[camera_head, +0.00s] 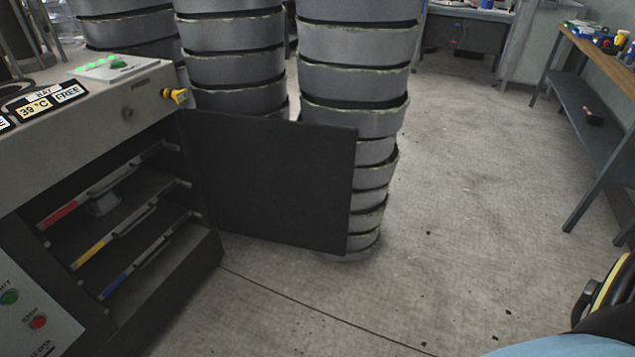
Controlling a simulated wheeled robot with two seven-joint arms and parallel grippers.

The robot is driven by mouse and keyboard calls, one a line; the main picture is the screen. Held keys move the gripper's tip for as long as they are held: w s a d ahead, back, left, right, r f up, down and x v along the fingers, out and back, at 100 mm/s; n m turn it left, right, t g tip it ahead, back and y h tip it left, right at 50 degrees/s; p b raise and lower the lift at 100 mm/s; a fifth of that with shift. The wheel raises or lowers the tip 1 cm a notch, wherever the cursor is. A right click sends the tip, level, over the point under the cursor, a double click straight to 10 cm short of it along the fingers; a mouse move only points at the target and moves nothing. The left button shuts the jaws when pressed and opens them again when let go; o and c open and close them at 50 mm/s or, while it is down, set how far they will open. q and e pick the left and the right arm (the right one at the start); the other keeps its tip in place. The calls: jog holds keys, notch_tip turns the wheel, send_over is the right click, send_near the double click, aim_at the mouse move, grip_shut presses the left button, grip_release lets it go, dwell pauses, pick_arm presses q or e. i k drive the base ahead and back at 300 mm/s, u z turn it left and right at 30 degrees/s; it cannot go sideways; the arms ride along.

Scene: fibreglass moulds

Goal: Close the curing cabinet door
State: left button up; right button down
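The curing cabinet (95,110) stands at the left, its front open. Its dark flat door (275,180) is swung wide open. It reaches out to the right from the cabinet's right front edge, in front of the stacked grey moulds. Inside the cabinet are shelves with red (60,215), yellow (90,252) and blue (118,285) marked front bars. A small grey piece (102,203) sits on the upper shelf. Neither gripper's fingers show; only parts that seem to be my own body show at the lower right corner.
Tall stacks of grey moulds (355,85) stand close behind the door. A workbench (595,50) with tools is at the far right. A yellow fitting (175,95) sticks out at the cabinet's top right. The concrete floor (450,220) right of the door is clear.

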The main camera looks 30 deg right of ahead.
aim_at(278, 181)
jog(key=z, duration=2.3)
jog(key=i, duration=4.4)
jog(key=u, duration=4.4)
jog(key=i, duration=0.55)
jog(key=u, duration=0.05)
jog(key=k, duration=0.35)
jog(key=z, duration=0.05)
